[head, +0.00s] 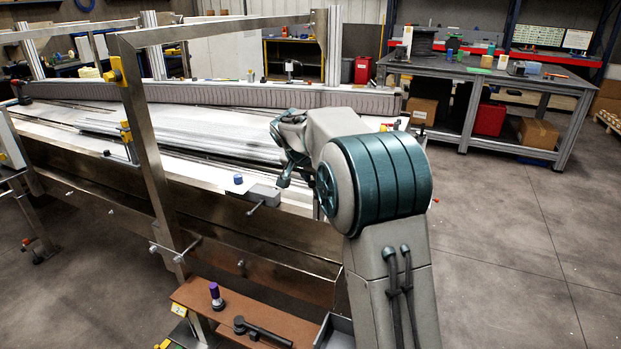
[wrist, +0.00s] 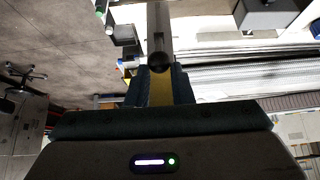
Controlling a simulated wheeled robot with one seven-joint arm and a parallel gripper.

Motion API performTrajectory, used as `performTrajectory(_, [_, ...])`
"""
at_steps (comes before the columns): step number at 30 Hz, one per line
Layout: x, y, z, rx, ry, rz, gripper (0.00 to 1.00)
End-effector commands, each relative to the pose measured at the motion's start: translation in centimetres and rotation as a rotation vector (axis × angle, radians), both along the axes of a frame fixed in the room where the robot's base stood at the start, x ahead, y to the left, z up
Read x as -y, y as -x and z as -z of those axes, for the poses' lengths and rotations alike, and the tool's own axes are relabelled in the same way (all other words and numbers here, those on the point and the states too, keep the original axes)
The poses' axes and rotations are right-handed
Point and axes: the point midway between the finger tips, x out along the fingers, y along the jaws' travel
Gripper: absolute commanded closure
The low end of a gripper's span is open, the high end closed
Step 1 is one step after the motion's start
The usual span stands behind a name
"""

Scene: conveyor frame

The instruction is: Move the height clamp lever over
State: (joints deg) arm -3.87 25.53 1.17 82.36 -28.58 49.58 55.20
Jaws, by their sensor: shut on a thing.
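In the wrist view my gripper (wrist: 160,76) is shut, with a yellow piece (wrist: 160,92) between its two teal fingers; it appears to be the height clamp lever. A metal bar (wrist: 158,28) with a dark rounded end stands just beyond the fingertips; I cannot tell whether it joins the yellow piece. In the head view my gripper (head: 284,180) is at the conveyor's near edge, mostly behind my arm, and the held piece is hidden. A grey block (head: 263,194) with a short rod sits left of it.
The conveyor frame (head: 240,248) runs along the left, with a tall metal upright (head: 150,150) carrying yellow clamps. A brown shelf (head: 195,297) below holds a purple-topped part (head: 216,294) and a black lever tool (head: 262,331). The floor to the right is clear up to a workbench (head: 480,72).

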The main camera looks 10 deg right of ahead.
Motion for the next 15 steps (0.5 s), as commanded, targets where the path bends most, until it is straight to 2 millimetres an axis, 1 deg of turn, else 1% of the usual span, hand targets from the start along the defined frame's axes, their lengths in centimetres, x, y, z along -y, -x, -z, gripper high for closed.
performTrajectory(10, [0.20, -0.27, -0.27, 0.003, 0.000, 0.001, 0.92])
performTrajectory(14, [0.40, -0.55, -0.44, 0.004, -0.001, 0.001, 0.94])
performTrajectory(15, [0.39, -0.54, -0.40, 0.003, 0.000, 0.001, 0.96])
